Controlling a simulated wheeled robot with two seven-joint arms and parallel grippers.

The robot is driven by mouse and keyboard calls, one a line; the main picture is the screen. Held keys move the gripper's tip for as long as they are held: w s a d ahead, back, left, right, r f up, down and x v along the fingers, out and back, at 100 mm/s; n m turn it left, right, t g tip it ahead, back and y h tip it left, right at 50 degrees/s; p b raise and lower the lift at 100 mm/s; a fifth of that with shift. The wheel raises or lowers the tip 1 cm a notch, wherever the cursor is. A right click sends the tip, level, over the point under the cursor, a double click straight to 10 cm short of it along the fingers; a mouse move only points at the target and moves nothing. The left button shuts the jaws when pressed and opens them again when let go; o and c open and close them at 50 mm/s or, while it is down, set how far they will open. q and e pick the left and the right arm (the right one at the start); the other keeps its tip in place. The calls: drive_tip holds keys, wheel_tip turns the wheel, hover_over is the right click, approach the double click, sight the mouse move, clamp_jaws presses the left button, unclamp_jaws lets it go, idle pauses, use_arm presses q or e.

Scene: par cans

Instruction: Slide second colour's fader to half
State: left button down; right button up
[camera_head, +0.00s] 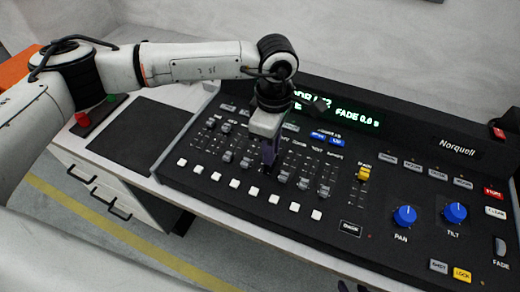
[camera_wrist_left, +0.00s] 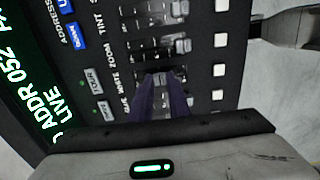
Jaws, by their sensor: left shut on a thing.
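The lighting desk (camera_head: 400,240) carries a bank of vertical faders with small grey caps. My left gripper (camera_head: 268,163) points down into the middle of this bank, its dark purple fingers shut on a fader cap. In the left wrist view the fingers (camera_wrist_left: 163,82) close around that cap, which they largely hide. The label beside it is hard to read, so I cannot tell its colour channel. A neighbouring fader cap (camera_wrist_left: 183,46) stands free beside the fingers. Two dark tips at the bottom edge of the head view may be my right gripper (camera_head: 353,286).
White square buttons (camera_head: 234,184) line the front of the faders. A yellow-capped fader (camera_head: 363,174), blue PAN (camera_head: 404,216) and TILT (camera_head: 455,212) knobs lie to the right. The lit display (camera_head: 350,115) stands behind. A black pad (camera_head: 140,137) lies left of the desk.

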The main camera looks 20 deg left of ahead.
use_arm(q)
drive_tip(key=shift+r, duration=0.1)
drive_tip(key=c, duration=1.6)
unclamp_jaws()
drive_tip(key=shift+c, duration=0.2)
wheel_tip(320, 180, up, 10)
drive_tip(key=b, duration=0.1)
drive_tip(key=shift+r, duration=0.15)
